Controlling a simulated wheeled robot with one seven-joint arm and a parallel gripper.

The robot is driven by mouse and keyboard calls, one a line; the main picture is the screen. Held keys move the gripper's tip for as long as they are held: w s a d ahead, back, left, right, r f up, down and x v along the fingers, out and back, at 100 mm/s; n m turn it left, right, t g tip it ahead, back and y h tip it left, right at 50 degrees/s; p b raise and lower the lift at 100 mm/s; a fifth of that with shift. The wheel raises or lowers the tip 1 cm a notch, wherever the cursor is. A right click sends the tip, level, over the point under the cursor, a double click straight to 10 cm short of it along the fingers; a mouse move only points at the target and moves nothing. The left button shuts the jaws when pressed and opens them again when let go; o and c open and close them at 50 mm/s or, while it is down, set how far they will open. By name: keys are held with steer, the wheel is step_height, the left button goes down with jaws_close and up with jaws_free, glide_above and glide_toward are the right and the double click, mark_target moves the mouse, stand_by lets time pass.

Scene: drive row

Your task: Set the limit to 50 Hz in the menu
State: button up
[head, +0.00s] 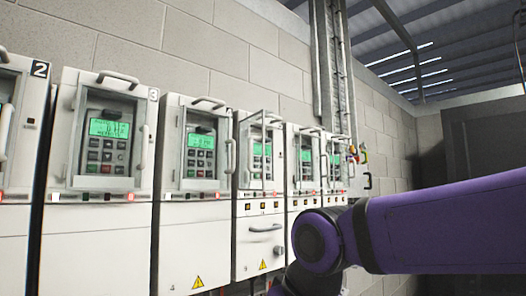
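A row of white drive cabinets runs along the wall in the head view. The drive marked 3 (103,140) faces me most fully. Its green screen (109,129) is lit with dark text too small to read surely, above a grey keypad (106,156). The drive to its right (193,145) also has a lit green screen (201,142) and keypad. Farther drives (305,165) show smaller lit screens. The drive marked 2 (25,120) is cut off at the left edge. My purple arm enters from the right; my gripper is outside the view.
Handles stick out from the drive fronts, such as the one above drive 3's panel (118,79). The fifth drive's framed cover (263,150) seems to stand at an angle. Yellow warning triangles (198,282) mark the lower panels. A dark cabinet (485,148) stands at the right.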

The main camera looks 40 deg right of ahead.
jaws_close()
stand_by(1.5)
